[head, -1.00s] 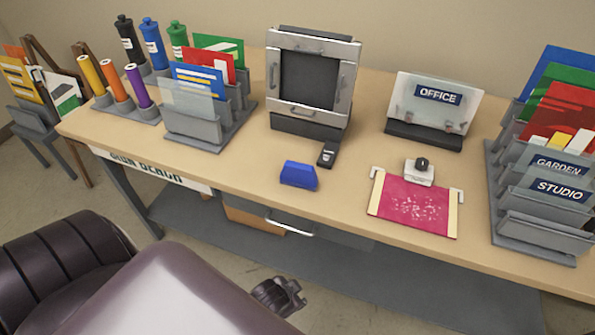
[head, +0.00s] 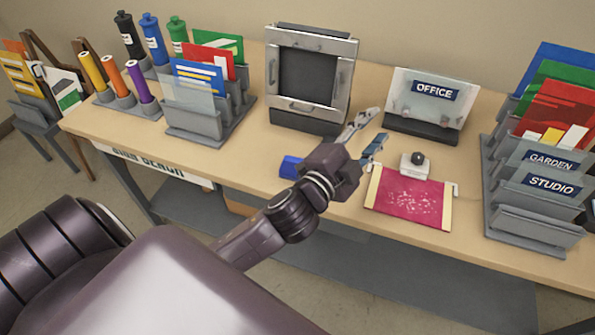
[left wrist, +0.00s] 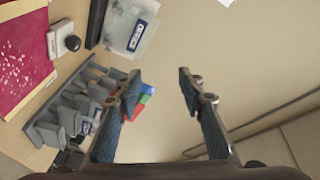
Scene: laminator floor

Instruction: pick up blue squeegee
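The blue squeegee (head: 289,167) lies on the table in front of the black-windowed frame. Its right part is hidden behind my left gripper and wrist. My left gripper (head: 371,132) is above the table, to the right of the squeegee, with its fingers spread apart and pointing up and right. In the left wrist view the two fingers (left wrist: 158,82) are wide apart with nothing between them. The squeegee does not show in the left wrist view. My right gripper is not in view.
A pink screen panel (head: 408,200) and a small white block with a dark knob (head: 415,164) lie to the right. The frame stand (head: 308,120), OFFICE holder (head: 431,131), and file rack (head: 535,233) stand behind and right. Bare tabletop lies left of the squeegee.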

